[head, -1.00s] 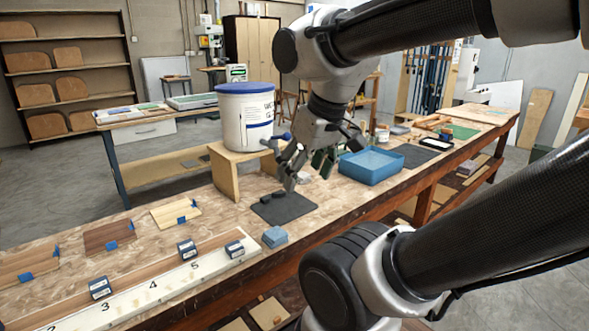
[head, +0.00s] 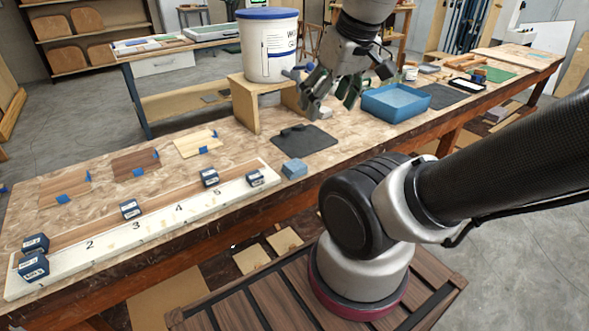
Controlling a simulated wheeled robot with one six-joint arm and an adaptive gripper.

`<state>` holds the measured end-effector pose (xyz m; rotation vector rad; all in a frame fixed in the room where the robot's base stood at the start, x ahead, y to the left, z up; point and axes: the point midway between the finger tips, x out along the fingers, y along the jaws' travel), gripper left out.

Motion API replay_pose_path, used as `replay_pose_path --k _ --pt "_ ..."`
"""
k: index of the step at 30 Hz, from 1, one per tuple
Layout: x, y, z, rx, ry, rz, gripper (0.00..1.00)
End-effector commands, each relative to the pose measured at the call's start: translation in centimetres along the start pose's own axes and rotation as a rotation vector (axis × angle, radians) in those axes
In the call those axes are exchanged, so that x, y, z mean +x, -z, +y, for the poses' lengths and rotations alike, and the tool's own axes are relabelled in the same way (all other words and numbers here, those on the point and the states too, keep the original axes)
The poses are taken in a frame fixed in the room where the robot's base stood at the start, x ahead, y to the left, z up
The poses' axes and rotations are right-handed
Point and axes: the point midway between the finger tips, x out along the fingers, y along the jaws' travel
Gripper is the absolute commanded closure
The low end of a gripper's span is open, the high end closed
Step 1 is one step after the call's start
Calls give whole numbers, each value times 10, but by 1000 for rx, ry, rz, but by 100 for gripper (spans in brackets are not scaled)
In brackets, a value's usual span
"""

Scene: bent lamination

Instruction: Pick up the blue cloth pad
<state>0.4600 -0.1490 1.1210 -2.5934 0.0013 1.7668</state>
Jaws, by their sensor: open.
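The blue cloth pad (head: 294,169) is a small light-blue folded block. It lies on the workbench at the right end of the numbered white board, just in front of the dark mat. My gripper (head: 331,105) is above the bench, behind and to the right of the pad and apart from it. Its fingers are spread and I see nothing between them. The pad is fully in view.
A dark mat (head: 318,141) with a small dark item lies behind the pad. A blue tray (head: 372,106) stands to the right. A white bucket (head: 268,62) sits on a wooden stand (head: 243,104). The numbered board (head: 100,237) carries several small dark-blue boxes.

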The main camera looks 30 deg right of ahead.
Motion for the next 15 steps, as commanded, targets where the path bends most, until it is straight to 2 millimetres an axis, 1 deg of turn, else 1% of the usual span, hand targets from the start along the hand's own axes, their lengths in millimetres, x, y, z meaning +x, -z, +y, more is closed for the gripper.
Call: replay_pose_path --k 2,4,5,8,11,14,15 --pt "0 0 0 0 0 0 29" --pt "0 0 0 0 0 0 25" --pt "0 0 1 3 -1 -1 25" --pt "8 -2 4 17 -6 -41 25" --pt "26 -2 9 40 -13 -132 25" --pt "50 2 14 77 -11 -245 25" --pt "62 6 16 101 -9 -287 25"
